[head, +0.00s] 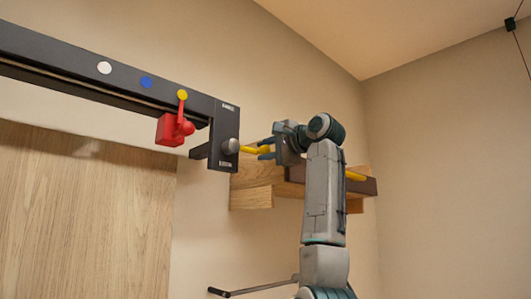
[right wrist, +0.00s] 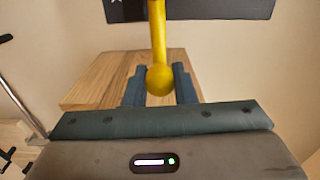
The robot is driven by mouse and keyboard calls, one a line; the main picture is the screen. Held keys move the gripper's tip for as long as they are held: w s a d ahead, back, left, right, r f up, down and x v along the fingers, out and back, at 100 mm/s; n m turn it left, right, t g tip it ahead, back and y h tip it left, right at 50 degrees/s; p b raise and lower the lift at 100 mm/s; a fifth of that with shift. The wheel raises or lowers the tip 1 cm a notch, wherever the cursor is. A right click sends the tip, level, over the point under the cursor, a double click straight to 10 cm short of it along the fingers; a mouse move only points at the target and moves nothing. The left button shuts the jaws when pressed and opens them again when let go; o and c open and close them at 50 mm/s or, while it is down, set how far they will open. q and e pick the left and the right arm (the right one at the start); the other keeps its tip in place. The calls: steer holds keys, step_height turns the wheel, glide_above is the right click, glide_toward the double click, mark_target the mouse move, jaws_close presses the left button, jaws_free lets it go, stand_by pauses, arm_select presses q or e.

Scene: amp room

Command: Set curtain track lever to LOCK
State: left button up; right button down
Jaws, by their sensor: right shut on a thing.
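The black curtain track (head: 60,55) runs along the wall from the upper left and ends in a black end plate (head: 225,125). A yellow lever (head: 248,150) with a grey round hub (head: 230,146) sticks out to the right of this plate, roughly level. Small white labels sit at the plate's top and bottom, too small to read. My right gripper (head: 266,148) is shut on the lever's outer part. In the right wrist view the lever (right wrist: 158,45) ends in a yellow ball between my two dark fingers (right wrist: 160,88). My left gripper is not in view.
A red block with a yellow-tipped arm (head: 170,130) hangs on the track. White and blue dots mark the track. A wooden shelf (head: 250,190) is behind my right arm. A wooden panel (head: 80,215) stands at left; a dark rod (head: 250,289) is below.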

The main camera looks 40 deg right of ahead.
steer(key=shift+f, duration=0.2)
stand_by(0.3)
steer(key=c, duration=1.2)
jaws_free()
steer(key=shift+s+d+b, duration=0.1)
steer(key=shift+s+b, duration=0.35)
steer(key=shift+s, duration=0.1)
steer(key=s+b, duration=0.1)
steer(key=s, duration=0.2)
steer(key=s+b, duration=0.1)
steer(key=s, duration=0.2)
steer(key=s+b, duration=0.2)
steer(key=s, duration=0.1)
steer(key=shift+s+d, duration=0.3)
steer(key=shift+d, duration=0.1)
